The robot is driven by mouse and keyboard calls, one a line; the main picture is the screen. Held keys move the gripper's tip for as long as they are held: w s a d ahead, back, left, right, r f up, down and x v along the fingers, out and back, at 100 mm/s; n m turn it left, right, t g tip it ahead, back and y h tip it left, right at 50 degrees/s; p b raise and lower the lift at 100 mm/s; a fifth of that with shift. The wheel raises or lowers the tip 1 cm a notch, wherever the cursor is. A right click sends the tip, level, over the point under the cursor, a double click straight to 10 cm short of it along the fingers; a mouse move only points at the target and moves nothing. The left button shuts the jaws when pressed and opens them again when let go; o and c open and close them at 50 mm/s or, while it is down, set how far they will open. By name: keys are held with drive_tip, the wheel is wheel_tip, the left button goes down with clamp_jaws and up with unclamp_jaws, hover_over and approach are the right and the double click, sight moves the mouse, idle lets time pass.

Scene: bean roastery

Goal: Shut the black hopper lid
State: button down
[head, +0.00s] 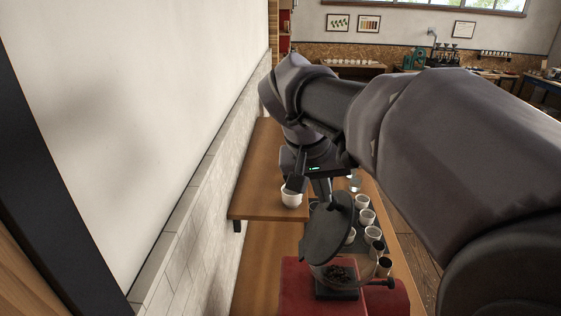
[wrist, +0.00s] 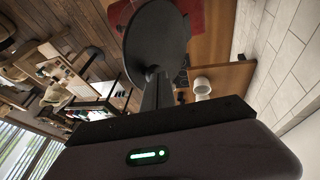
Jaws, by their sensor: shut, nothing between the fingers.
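The black hopper lid (head: 328,232) is a round dark disc standing tilted up over the clear hopper (head: 350,270), which has dark beans in it. The hopper sits on a red machine (head: 300,285) at the bottom of the head view. My gripper (head: 321,198) is shut and empty, at the far upper edge of the lid, with its fingertips partly hidden behind it. In the wrist view the lid (wrist: 157,38) lies just past the tips of my gripper (wrist: 155,78). I cannot tell whether they touch.
A white cup (head: 291,199) stands on a wooden shelf (head: 262,190) left of my gripper. Several small cups (head: 367,216) stand on a dark tray to the right of the lid. A tiled wall (head: 215,190) bounds the left.

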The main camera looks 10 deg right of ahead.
drive_tip(key=shift+s+d+f+m+t+y+b, duration=0.4)
drive_tip(key=shift+d+f+y+b, duration=1.1)
drive_tip(key=shift+d+f, duration=0.7)
drive_tip(key=shift+s+d+f+m+t+y+b, duration=0.2)
drive_tip(key=shift+s+d+f+t+y+b, duration=0.25)
drive_tip(key=shift+d+f+y+b, duration=1.25)
drive_tip(key=shift+s+d+f+m+t+y+b, duration=0.3)
drive_tip(key=shift+s+d+f+y+b, duration=0.4)
drive_tip(key=shift+d+f+y, duration=1.9)
drive_tip(key=shift+w+d+r+h, duration=0.1)
drive_tip(key=shift+d+r+h, duration=0.2)
drive_tip(key=shift+d+h, duration=0.55)
